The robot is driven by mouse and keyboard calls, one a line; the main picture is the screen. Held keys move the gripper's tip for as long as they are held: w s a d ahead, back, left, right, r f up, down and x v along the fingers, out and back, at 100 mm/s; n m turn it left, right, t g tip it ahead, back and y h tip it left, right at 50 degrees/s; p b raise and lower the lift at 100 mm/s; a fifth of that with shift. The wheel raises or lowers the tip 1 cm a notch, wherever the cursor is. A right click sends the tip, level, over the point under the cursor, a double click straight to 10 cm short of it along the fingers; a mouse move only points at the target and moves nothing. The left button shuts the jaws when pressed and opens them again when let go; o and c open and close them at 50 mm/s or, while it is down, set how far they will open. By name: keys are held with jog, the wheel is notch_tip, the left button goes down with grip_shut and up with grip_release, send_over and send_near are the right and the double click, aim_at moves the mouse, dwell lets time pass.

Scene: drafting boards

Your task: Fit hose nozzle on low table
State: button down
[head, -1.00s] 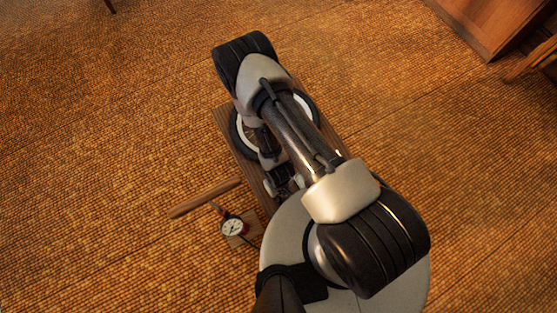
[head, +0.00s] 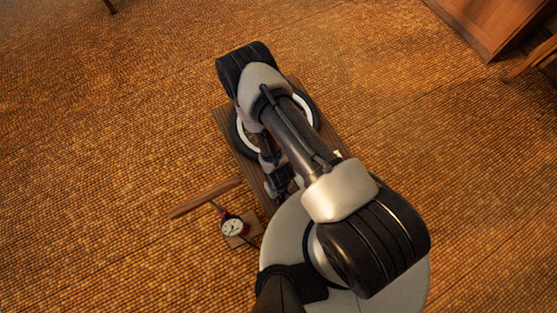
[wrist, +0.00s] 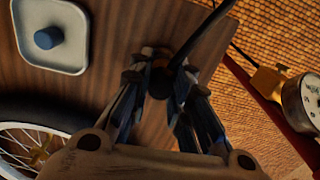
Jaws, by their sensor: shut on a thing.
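The hose nozzle (wrist: 160,80), dark with a brownish-yellow part, sits between my fingertips in the wrist view. A black hose (wrist: 204,32) runs from it up to the right. My gripper (wrist: 163,72) is shut on the nozzle, above the wooden low table (wrist: 130,25). In the head view my gripper (head: 281,186) is small and dark over the table (head: 238,150), and my arm hides much of it. A bicycle wheel (wrist: 40,118) with a black tyre and spokes lies at lower left in the wrist view; it also shows under my arm in the head view (head: 311,106).
A grey tray (wrist: 78,62) with a blue cap (wrist: 48,38) lies on the table. A floor pump with a round gauge (head: 232,227) and wooden handle (head: 205,198) stands beside the table. A wooden cabinet (head: 490,25) is at the far right.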

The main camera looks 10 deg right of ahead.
jog(key=c, duration=1.4)
grip_release()
jog(key=shift+f, duration=0.1)
jog(key=w+d+r+m+t, duration=0.1)
jog(key=w+r, duration=0.3)
jog(key=r, duration=0.9)
jog(key=w+r, duration=0.4)
jog(key=r, duration=0.8)
jog(key=w+d+r+m+t, duration=0.1)
jog(key=w+r, duration=0.2)
jog(key=r, duration=1)
jog(key=s+d+r+t, duration=0.1)
jog(key=s+d+r, duration=0.1)
jog(key=s+r, duration=0.2)
jog(key=s+d+r+m, duration=0.1)
jog(key=s+r, duration=0.3)
jog(key=r, duration=0.7)
jog(key=s+d+r+m+t, duration=0.1)
jog(key=s+d+r, duration=0.2)
jog(key=s+r, duration=0.2)
jog(key=shift+d+r+t, duration=0.2)
jog(key=shift+r+t, duration=0.1)
jog(key=shift+r, duration=1)
